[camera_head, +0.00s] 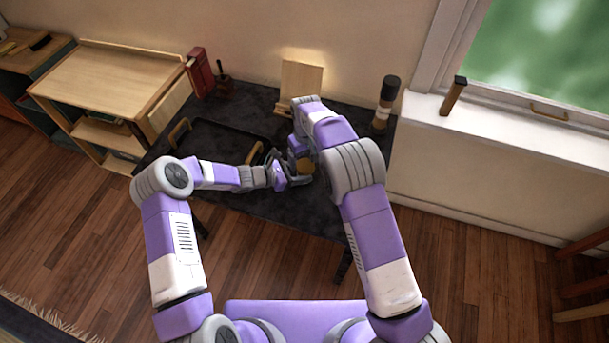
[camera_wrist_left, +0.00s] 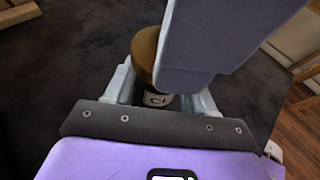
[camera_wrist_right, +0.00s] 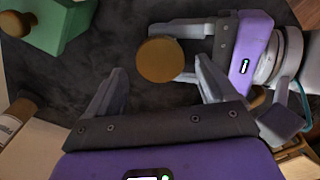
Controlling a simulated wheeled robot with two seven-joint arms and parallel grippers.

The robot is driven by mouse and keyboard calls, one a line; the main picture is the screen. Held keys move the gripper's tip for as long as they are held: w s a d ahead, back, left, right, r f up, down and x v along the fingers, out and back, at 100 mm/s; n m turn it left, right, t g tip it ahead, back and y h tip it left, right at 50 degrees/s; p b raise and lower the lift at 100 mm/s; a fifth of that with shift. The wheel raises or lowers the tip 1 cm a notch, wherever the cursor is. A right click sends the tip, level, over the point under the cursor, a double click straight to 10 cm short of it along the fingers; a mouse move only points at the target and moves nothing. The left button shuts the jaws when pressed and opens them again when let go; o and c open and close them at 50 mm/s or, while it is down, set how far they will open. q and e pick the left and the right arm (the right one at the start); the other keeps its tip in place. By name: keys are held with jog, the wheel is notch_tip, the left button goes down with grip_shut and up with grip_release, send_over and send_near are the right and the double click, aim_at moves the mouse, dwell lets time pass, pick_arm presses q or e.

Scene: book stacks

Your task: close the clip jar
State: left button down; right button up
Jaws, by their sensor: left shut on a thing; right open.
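The clip jar (camera_head: 305,166) stands on the dark table, its round brown lid on top. In the left wrist view my right gripper hides part of the jar. I cannot tell whether the clip is fastened.
A black tray (camera_head: 215,143) with wooden handles lies left of the jar. A wooden board (camera_head: 300,78) stands behind, and a dark-topped cylinder (camera_head: 386,103) at the right. A green box (camera_wrist_right: 62,28) shows in the right wrist view. The table's front is clear.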

jog(key=shift+f, duration=1.4)
jog(key=shift+c, duration=0.2)
jog(key=c, duration=1.1)
jog(key=shift+o, duration=0.2)
jog(key=m, duration=0.3)
jog(key=o, duration=1.2)
jog(key=shift+r, duration=0.15)
